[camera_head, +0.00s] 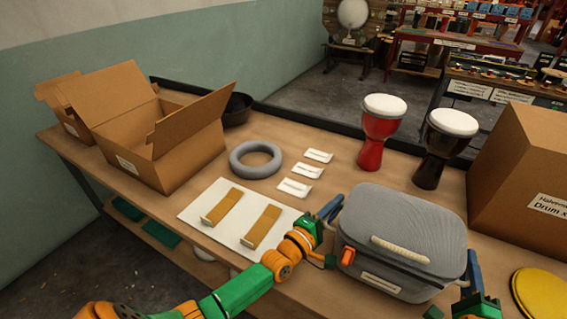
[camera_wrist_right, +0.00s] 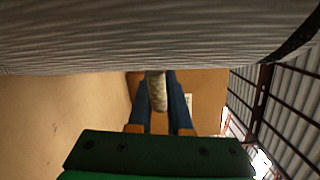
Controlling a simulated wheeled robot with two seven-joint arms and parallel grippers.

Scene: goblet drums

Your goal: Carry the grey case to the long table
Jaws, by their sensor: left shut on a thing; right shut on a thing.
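The grey case (camera_head: 400,235), ribbed, with a pale rope-like handle (camera_head: 400,250) and a white label on its front, is upright at the near right of the wooden table. I cannot tell whether it touches the tabletop. My left gripper (camera_head: 328,212) is at the case's left side, shut on it; its grip is partly hidden. My right gripper (camera_head: 474,275) is at the right side. In the right wrist view its blue fingers (camera_wrist_right: 160,100) are shut on a pale side handle (camera_wrist_right: 156,88) of the case, whose grey underside or wall fills the top.
A red drum (camera_head: 378,135) and a dark drum (camera_head: 440,150) stand behind the case. A large carton (camera_head: 525,165) and yellow discs (camera_head: 540,293) are right. A grey ring (camera_head: 255,158), cards, a white sheet (camera_head: 205,200) and an open box (camera_head: 165,140) are left.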

